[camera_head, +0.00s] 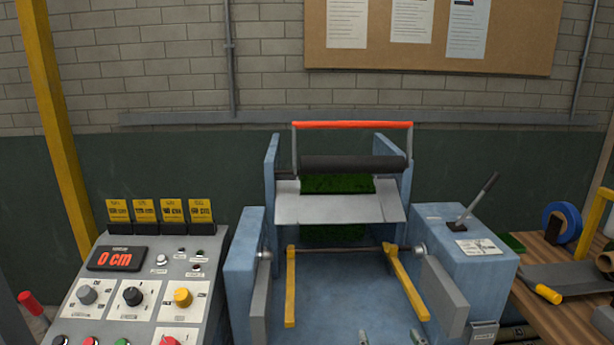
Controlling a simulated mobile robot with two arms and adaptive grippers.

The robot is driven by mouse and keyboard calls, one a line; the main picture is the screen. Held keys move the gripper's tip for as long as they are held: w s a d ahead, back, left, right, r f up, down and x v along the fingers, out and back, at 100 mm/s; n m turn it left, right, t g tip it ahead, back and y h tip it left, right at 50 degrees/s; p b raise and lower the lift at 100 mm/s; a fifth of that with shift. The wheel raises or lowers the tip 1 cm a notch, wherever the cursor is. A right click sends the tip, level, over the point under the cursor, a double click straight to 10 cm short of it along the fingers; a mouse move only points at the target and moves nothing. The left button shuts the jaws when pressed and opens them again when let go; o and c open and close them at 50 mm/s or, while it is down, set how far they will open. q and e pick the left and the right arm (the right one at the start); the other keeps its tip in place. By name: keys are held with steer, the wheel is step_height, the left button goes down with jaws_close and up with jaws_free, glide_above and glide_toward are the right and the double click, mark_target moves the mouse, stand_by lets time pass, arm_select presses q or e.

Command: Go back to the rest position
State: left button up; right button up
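Neither of my grippers shows clearly in the head view. Two small pale tips (363,337) poke up at the bottom edge, in front of the blue machine; I cannot tell what they belong to. The blue machine (340,285) stands in the middle, with a red-orange bar (352,125) and a black roller (353,164) on top. Green turf (337,185) lies under the roller, on a grey metal plate (290,207). Two yellow arms (291,285) reach forward from a rod.
A control panel (135,290) at left has a display reading "0 cm", knobs and several yellow cards. A lever (475,200) stands on the machine's right block. A wooden bench (545,310) at right holds blue tape (570,220) and a yellow-handled tool (548,293). A yellow post (55,120) rises at left.

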steer(key=s+d+f+m+g+h, duration=0.1)
steer(key=s+d+f+g, duration=0.25)
steer(key=s+f, duration=0.25)
steer(key=s+d+f+m+g+h, duration=0.1)
steer(key=s+d+f+g+h, duration=0.1)
steer(key=s+f+g, duration=0.3)
steer(key=s+a+f+n+g+y, duration=0.1)
steer(key=s+f+g, duration=0.25)
steer(key=s, duration=0.45)
steer(key=s+f+g, duration=0.2)
steer(key=s+f, duration=0.3)
steer(key=s, duration=0.3)
step_height(320, 180, down, 24)
steer(key=s+r+g, duration=0.1)
steer(key=s+d+f+g, duration=0.1)
steer(key=s+d+f, duration=0.1)
steer(key=s+f, duration=1.6)
steer(key=shift+d+n, duration=0.35)
steer(key=shift+n, duration=0.05)
